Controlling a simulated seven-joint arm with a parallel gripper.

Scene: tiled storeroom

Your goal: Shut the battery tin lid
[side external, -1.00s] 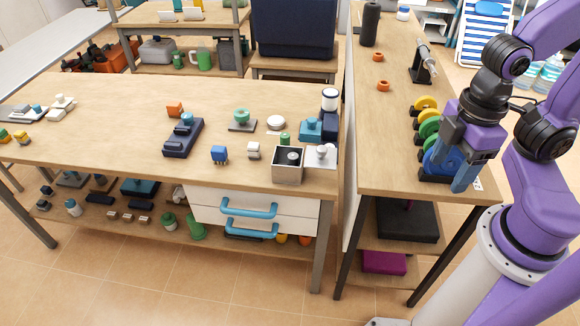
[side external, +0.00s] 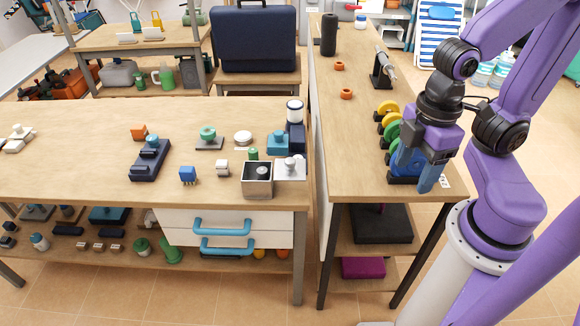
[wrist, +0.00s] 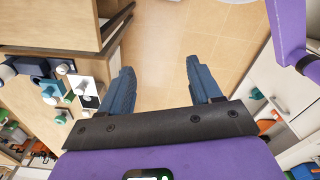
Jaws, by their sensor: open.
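A small square open box (side external: 257,181) with pale walls and a dark inside stands at the front right of the left table; it looks like the battery tin. A knobbed metal piece shows at its opening. A white flat plate with a knob (side external: 291,168) lies right beside it and may be its lid; I cannot tell if they are joined. My gripper (side external: 417,175) is open and empty, well right of the box, overlapping the disc rack in the side view. In the wrist view my fingers (wrist: 160,70) are apart over floor; the box (wrist: 89,86) shows left of them.
A disc rack (side external: 395,139) and a metal tool on a stand (side external: 384,70) occupy the right bench (side external: 345,150). Drawers with blue handles (side external: 222,232) are below.

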